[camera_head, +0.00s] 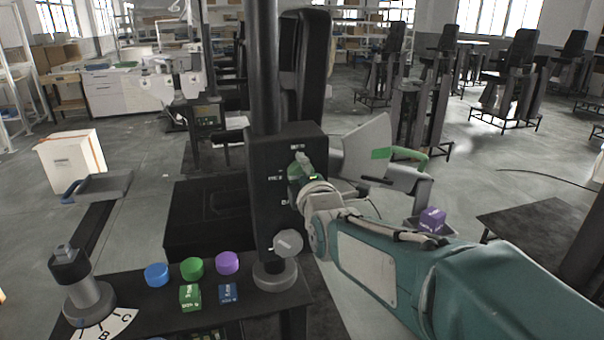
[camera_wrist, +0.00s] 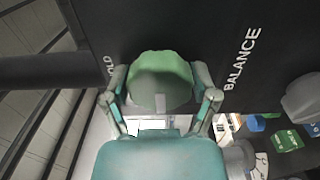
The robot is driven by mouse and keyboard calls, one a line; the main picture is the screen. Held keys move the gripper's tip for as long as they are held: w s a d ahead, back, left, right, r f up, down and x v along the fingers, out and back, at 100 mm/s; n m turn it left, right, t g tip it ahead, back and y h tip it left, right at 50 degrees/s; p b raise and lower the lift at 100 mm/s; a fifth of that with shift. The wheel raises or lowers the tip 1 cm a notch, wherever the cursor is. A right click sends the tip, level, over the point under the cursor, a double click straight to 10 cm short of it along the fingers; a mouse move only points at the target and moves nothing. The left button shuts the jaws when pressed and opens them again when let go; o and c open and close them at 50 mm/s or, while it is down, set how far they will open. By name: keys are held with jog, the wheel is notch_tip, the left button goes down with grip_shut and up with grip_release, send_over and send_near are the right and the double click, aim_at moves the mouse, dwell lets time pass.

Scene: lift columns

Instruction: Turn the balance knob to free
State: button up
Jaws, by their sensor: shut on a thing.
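The black control box (camera_head: 264,210) stands on the column in the head view, with small white lettering above, left of and below the knob. The green knob (camera_wrist: 158,84) sits on its face in the wrist view, between the word BALANCE on the right and a partly hidden word ending in OLD on the left. In the head view the knob (camera_head: 294,171) is mostly covered by my gripper (camera_head: 303,176). My gripper (camera_wrist: 160,78) has one finger on each side of the knob and is shut on it.
A grey round knob (camera_head: 287,243) is lower on the column. The front table holds blue (camera_head: 156,274), green (camera_head: 192,268) and purple (camera_head: 227,263) round pieces, small blocks and a dial stand (camera_head: 88,297).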

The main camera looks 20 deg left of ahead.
jog(key=shift+s+a+f, duration=0.1)
jog(key=shift+f, duration=0.2)
jog(key=o, duration=1)
jog(key=shift+a, duration=0.15)
jog(key=shift+r, duration=0.1)
jog(key=shift+s+d+r, duration=0.1)
jog(key=shift+s+d, duration=0.15)
jog(key=shift+d, duration=0.1)
jog(key=v, duration=1.1)
jog(key=shift+s+a, duration=0.2)
